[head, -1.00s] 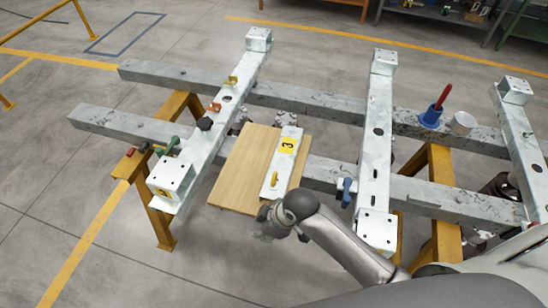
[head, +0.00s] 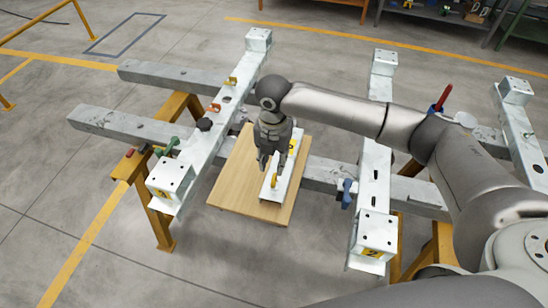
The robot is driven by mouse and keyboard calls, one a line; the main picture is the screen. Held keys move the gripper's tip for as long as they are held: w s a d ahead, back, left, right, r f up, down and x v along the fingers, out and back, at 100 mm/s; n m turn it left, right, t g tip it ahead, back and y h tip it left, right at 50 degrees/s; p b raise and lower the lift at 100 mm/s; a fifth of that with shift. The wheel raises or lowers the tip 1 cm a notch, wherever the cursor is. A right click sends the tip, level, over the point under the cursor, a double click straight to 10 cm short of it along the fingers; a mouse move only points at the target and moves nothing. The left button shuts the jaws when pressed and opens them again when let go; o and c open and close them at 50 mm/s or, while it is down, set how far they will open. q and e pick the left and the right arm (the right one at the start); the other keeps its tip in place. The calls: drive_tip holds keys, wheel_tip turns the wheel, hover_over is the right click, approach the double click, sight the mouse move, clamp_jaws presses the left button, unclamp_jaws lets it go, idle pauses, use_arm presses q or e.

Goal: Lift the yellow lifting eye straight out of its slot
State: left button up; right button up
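A small yellow lifting eye (head: 274,181) stands upright near the front end of a short pale steel plate (head: 270,193). My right gripper (head: 271,168) comes down from above, its two fingers apart and pointing down. The fingertips are just above and behind the yellow eye in the picture; I cannot tell the exact height gap. Nothing shows between the fingers. The gripper hides part of the plate and most of its yellow number label (head: 292,147). Another yellow piece (head: 231,82) stands on the left steel beam. My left gripper is not in view.
The plate lies on a wooden board (head: 235,185). A blue piece (head: 346,194) sits by the middle beam (head: 374,185). My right arm covers the right side.

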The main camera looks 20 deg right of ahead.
sight(275, 173)
drive_tip(key=shift+w+d+r, duration=0.1)
drive_tip(key=shift+d, duration=0.1)
drive_tip(key=shift+f+b, duration=0.7)
drive_tip(key=shift+b, duration=0.2)
wheel_tip(275, 173, down, 5)
drive_tip(key=b, duration=0.6)
drive_tip(key=shift+f+b, duration=0.15)
drive_tip(key=shift+b, duration=0.15)
drive_tip(key=shift+f+p, duration=0.35)
drive_tip(key=shift+f, duration=0.95)
drive_tip(key=shift+c, duration=0.3)
clamp_jaws()
drive_tip(key=shift+w+d+r+p, duration=0.15)
drive_tip(key=shift+w+d+p, duration=0.15)
drive_tip(key=shift+w+p, duration=0.1)
